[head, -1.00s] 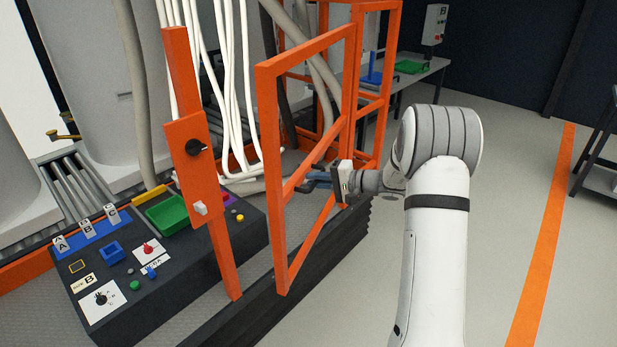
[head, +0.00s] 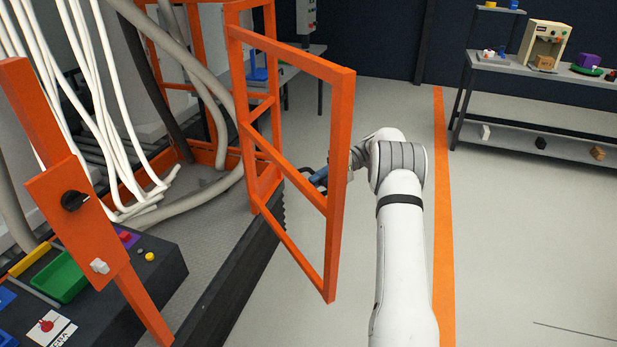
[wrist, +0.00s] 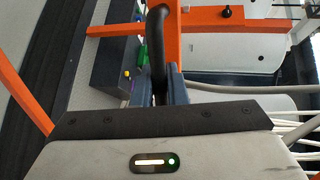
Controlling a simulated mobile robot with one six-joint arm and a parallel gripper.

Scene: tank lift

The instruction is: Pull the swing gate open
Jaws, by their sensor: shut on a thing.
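The orange swing gate (head: 336,190) stands swung out from the lift's edge, its free end toward me and its hinged side at the orange frame behind. Its lower edge hangs out over the grey floor. My gripper (head: 318,178) is behind the gate's bars in the head view, partly hidden by them. In the wrist view my gripper (wrist: 158,92) is shut on a black curved handle (wrist: 157,45). The orange latch post (head: 75,200) with a black knob stands apart from the gate, at the left.
A dark control box (head: 150,270) with a green tray (head: 60,276) is at lower left. White hoses (head: 85,120) hang behind the post. A grey workbench (head: 530,72) stands at the back right. The floor right of the orange line (head: 441,200) is mostly clear.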

